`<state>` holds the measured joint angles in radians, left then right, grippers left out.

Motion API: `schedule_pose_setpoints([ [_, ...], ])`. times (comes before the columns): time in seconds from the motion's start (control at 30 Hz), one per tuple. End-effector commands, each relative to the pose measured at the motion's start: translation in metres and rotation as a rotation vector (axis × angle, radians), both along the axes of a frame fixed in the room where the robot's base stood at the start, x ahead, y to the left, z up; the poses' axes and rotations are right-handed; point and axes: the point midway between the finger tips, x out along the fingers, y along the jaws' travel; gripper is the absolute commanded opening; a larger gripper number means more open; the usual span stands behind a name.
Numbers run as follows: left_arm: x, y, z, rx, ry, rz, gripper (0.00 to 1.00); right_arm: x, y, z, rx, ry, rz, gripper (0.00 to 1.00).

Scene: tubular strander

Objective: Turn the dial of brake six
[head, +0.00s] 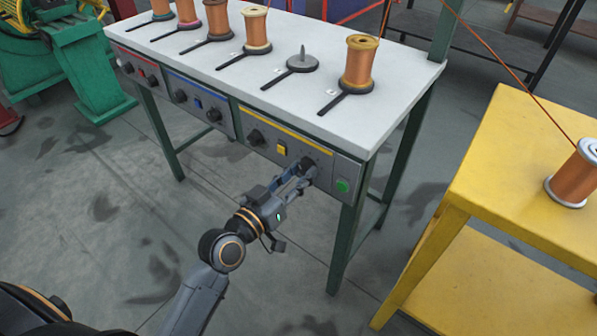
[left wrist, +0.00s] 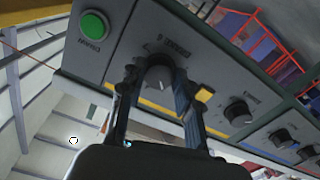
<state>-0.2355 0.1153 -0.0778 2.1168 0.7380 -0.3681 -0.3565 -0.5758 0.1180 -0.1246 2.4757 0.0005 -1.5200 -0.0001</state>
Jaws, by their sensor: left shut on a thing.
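A black dial (head: 308,161) sits at the right end of the yellow-striped panel section, on the front of the grey table. The left wrist view shows the two fingers (left wrist: 157,82) around the dial. My right gripper is in neither view.
A green button (head: 342,185) is right of the held dial; a yellow switch (head: 281,149) and another dial (head: 255,137) are left. Copper spools (head: 359,63) and one bare spindle (head: 302,62) stand on the tabletop (head: 400,65). A yellow table (head: 510,150) stands right.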

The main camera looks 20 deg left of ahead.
Motion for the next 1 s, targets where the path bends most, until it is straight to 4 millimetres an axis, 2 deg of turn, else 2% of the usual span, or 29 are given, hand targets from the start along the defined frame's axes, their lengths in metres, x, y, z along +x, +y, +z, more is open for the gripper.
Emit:
schedule_pose_setpoints([
  [0.03,0.0,0.0,0.003,-0.021,0.009,0.0,0.01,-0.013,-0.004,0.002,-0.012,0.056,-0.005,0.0],
  [0.07,0.0,0.0,0.003,-0.036,0.014,0.0,0.01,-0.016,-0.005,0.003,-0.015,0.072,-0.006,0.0],
  [0.37,0.0,0.0,0.004,-0.24,0.089,0.001,0.01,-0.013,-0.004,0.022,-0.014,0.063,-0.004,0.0],
  [0.4,0.0,0.0,0.004,-0.272,0.1,0.001,0.01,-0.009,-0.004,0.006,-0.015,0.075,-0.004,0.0],
  [0.7,0.0,0.0,0.004,-0.525,0.19,0.001,0.01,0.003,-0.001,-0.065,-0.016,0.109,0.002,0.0],
  [1.0,0.0,0.0,0.004,-0.793,0.286,0.002,0.01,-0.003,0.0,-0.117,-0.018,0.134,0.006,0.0],
])
